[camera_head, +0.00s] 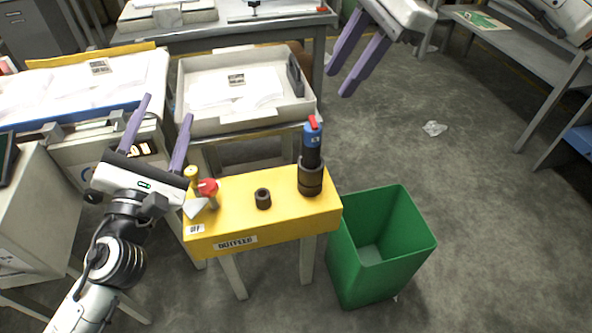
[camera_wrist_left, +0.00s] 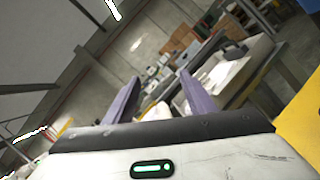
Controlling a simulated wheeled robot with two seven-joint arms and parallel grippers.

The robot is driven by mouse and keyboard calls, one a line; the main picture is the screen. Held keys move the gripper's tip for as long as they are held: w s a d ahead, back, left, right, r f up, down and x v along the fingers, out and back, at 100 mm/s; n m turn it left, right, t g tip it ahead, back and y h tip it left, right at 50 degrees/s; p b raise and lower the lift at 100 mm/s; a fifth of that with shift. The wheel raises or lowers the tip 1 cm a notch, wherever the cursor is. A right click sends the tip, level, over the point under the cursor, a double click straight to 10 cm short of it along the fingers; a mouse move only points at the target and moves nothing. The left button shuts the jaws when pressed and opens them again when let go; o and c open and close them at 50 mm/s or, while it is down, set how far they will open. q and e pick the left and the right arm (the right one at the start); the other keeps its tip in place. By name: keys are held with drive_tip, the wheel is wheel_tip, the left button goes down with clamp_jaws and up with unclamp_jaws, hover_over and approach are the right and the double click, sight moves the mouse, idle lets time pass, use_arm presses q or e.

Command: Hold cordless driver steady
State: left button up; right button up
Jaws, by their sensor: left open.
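The cordless driver (camera_head: 312,148), blue and black with a red end on top, stands upright in a dark round holder (camera_head: 310,178) at the right end of a yellow stand. My left gripper (camera_head: 166,108) is open and empty, left of the stand and well apart from the driver. Its two purple fingers also show in the left wrist view (camera_wrist_left: 158,85), with nothing between them. My right gripper (camera_head: 339,83) is above and right of the driver in the head view, fingers apart and empty. The driver is not visible in the left wrist view.
The yellow stand (camera_head: 240,214) also carries a dark ring (camera_head: 263,198) and a red knob (camera_head: 208,187). A green bin (camera_head: 391,275) stands right of it. A grey tray (camera_head: 215,128) with papers is behind. Floor at the right is mostly clear.

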use_arm(q)
wheel_tip(320, 180, up, 3)
drive_tip(key=d+m+t+h, duration=0.1)
drive_tip(key=d+m+h, duration=0.1)
drive_tip(key=m, duration=0.4)
drive_tip(key=n+g+h, duration=0.6)
drive_tip(key=n, duration=0.3)
approach(307, 158)
drive_tip(key=x, duration=0.5)
drive_tip(key=shift+w, duration=0.25)
drive_tip(key=shift+w+d, duration=0.15)
drive_tip(key=shift+d, duration=0.15)
drive_tip(key=x, duration=0.9)
drive_tip(key=shift+w+d+r, duration=0.15)
drive_tip(key=shift+w, duration=0.2)
